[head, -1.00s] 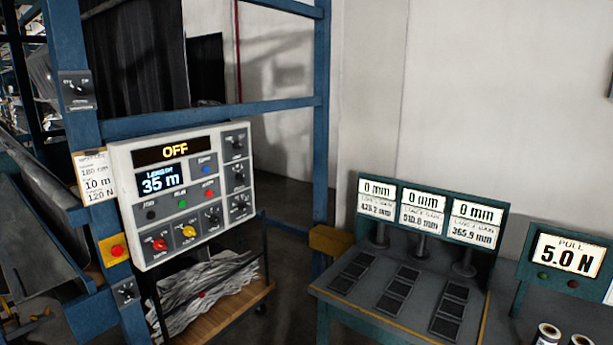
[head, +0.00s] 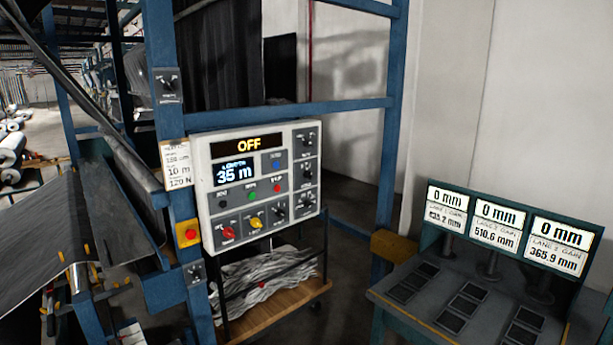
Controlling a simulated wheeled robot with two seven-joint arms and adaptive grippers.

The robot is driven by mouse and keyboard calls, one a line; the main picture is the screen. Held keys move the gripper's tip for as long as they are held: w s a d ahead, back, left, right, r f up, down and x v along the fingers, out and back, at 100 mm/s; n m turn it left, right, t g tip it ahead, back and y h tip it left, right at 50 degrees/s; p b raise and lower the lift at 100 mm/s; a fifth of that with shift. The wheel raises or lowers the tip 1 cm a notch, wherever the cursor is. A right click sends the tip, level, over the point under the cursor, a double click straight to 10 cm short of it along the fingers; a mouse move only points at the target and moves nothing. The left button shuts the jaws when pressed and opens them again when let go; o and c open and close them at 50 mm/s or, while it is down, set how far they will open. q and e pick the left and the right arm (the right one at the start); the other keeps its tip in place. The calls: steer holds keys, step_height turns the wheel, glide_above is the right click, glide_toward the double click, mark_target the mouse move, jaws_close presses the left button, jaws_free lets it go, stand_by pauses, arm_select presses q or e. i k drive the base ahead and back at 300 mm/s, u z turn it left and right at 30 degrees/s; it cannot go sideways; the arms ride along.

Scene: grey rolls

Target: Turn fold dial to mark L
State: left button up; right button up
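The white control panel (head: 207,185) hangs on the blue frame in the middle of the head view. Its top display (head: 248,145) reads OFF, and the screen below it (head: 235,173) reads 35 m. Several dials sit on it: a red one (head: 228,232), a yellow one (head: 256,222) and black ones down the right side (head: 307,139). Separate black dials are on the frame post, one high (head: 168,85) and one low (head: 195,273). The labels are too small to tell which is the fold dial or where mark L lies. Neither gripper is in view.
A red button on a yellow box (head: 187,233) is on the post (head: 162,40). A wooden cart (head: 270,312) with crumpled grey material stands below the panel. A bench with three gauge displays (head: 497,222) is at the right. Dark fabric (head: 70,235) slopes at the left.

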mark_target(308, 174)
steer(key=u, duration=0.35)
steer(key=k, duration=0.25)
steer(key=z, duration=0.9)
steer(key=i, duration=1.6)
steer(key=u, duration=0.8)
